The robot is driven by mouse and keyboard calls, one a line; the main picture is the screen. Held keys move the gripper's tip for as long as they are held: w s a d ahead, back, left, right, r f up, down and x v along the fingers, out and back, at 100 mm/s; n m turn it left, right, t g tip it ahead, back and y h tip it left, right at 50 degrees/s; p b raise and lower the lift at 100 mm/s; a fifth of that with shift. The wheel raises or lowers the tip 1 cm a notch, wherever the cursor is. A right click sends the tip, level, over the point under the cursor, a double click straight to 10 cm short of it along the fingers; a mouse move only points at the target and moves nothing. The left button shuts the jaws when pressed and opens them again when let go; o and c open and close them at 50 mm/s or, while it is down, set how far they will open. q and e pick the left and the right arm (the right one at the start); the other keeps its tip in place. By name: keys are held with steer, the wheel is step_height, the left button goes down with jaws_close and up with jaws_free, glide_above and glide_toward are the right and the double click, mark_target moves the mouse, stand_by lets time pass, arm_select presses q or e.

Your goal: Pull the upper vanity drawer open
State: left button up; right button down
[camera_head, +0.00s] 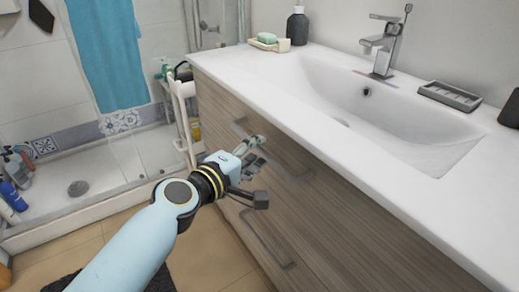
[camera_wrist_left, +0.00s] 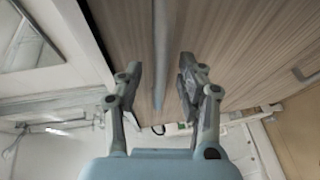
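The wood-grain upper vanity drawer (camera_head: 335,200) is under the white countertop and looks closed. Its grey bar handle (camera_head: 238,127) is partly hidden by my left gripper (camera_head: 260,152). In the left wrist view, the handle (camera_wrist_left: 160,40) runs between the two spread fingers of my left gripper (camera_wrist_left: 160,68), with a gap visible on each side. The gripper is open, close in front of the drawer front. My right gripper is in neither view.
A lower drawer handle (camera_head: 268,240) sits below my left gripper. The white basin countertop (camera_head: 290,85) overhangs above. A narrow white rack (camera_head: 183,105) stands left of the vanity. Tiled floor (camera_head: 210,250) is open in front of the drawers.

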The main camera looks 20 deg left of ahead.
arm_select(q)
steer(key=shift+x, duration=1.15)
steer(key=shift+c, duration=0.2)
jaws_close()
